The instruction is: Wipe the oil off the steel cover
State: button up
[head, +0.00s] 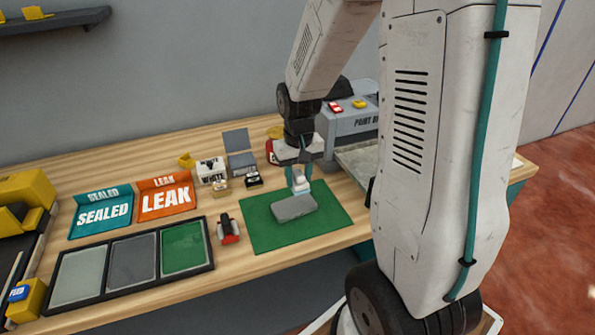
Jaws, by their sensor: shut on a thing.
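The steel cover (292,209) is a grey, rounded rectangular plate. It lies flat on a green mat (331,219) on the workbench. My gripper (299,180) points down over the cover's upper right part, with its teal fingers shut on a small pale cloth (301,188). The cloth is at the cover's far edge in the picture, and I cannot tell whether it touches the cover. No oil is clearly visible on the cover at this size. Part of the cover's far side is hidden by the cloth.
Left of the mat stand a red-and-black clamp-like tool (229,229) and a black three-section tray (133,263). SEALED (103,213) and LEAK (166,197) bins stand farther left. Small boxes (212,172) and a grey PAINT machine (352,122) stand behind. The mat's front is clear.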

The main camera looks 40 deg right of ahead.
jog(key=shift+f, duration=3)
jog(key=shift+s+d, duration=0.2)
jog(key=shift+d, duration=0.9)
jog(key=shift+d+r, duration=0.2)
jog(key=shift+r, duration=0.05)
jog(key=shift+d+f, duration=0.25)
jog(key=shift+d, duration=0.1)
jog(key=shift+s+d+r, duration=0.1)
jog(key=shift+s+d, duration=0.05)
jog(key=shift+d, duration=0.3)
jog(key=shift+w+a, duration=0.15)
jog(key=shift+a, duration=0.9)
jog(key=shift+w+a, duration=0.15)
jog(key=shift+a, duration=0.9)
jog(key=shift+w+a, duration=0.1)
jog(key=shift+w, duration=0.05)
jog(key=shift+r, duration=3.9)
